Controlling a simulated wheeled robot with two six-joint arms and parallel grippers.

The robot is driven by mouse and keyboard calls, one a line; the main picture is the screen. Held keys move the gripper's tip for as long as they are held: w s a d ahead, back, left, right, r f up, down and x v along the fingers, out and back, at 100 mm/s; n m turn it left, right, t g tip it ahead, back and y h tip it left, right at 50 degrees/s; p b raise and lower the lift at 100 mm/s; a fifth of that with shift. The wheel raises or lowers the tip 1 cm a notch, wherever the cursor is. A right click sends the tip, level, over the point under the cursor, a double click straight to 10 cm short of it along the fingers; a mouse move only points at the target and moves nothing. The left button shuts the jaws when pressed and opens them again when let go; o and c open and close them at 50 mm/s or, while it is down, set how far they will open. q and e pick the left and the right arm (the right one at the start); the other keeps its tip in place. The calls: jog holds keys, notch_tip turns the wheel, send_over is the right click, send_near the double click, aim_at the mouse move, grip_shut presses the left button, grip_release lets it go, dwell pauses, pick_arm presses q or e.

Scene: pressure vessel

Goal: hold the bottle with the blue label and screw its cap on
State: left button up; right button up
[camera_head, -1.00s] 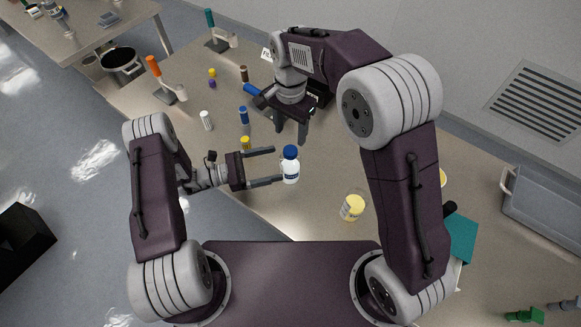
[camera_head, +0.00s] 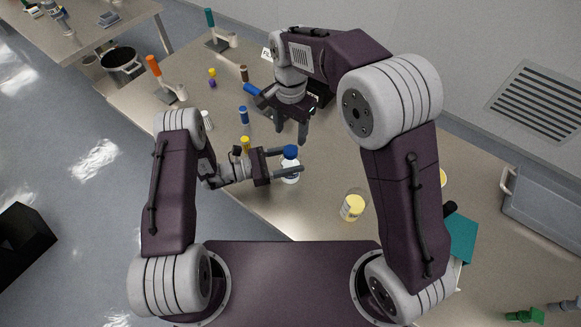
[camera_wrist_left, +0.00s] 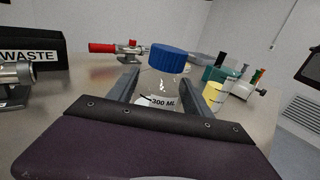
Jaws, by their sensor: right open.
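The bottle (camera_head: 289,178) stands upright on the table, clear with a pale label and a blue cap (camera_head: 290,152) on top. I cannot tell from the view whether the cap is tight. The left wrist view shows the blue cap (camera_wrist_left: 172,58) and a label (camera_wrist_left: 163,102) reading "300 ML". My left gripper (camera_head: 294,160) is low around the bottle, one finger on each side. In the wrist view its fingers (camera_wrist_left: 160,90) stand apart, with the bottle between them and a gap seeming to show. My right gripper (camera_head: 291,138) is open and empty behind the bottle.
A yellow-capped vial (camera_head: 245,144) and a blue-capped vial (camera_head: 244,115) stand beyond my left gripper. A grey tray (camera_head: 545,205) is at the right. The table between bottle and jar is clear.

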pick_arm(q)
grip_shut()
pick_arm(e)
jog(key=n, duration=1.6)
jog(key=shift+n, duration=0.4)
jog(key=n, duration=1.4)
jog(key=shift+n, duration=0.4)
